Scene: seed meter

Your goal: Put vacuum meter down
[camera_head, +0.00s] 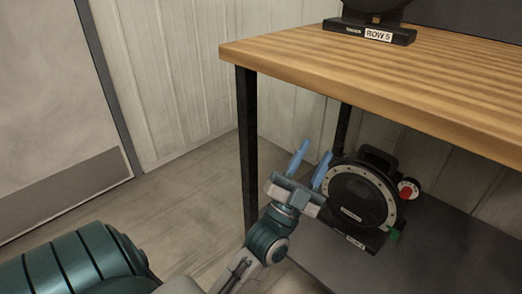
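The vacuum meter (357,199) is a round black device with a pale dotted ring and a black base. It stands upright on the dark lower shelf (430,258) under the wooden workbench. My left gripper (312,164) is just left of the meter, with its two blue fingers spread apart and nothing between them. The right finger overlaps the meter's left edge in the picture; I cannot tell whether it touches. My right gripper does not show.
The wooden bench top (300,52) overhangs the shelf, with a black leg (247,140) at its front left corner. A black stand labelled ROW 5 (372,33) is on top. A red-and-white gauge (408,189) is at the meter's right. Floor at left is clear.

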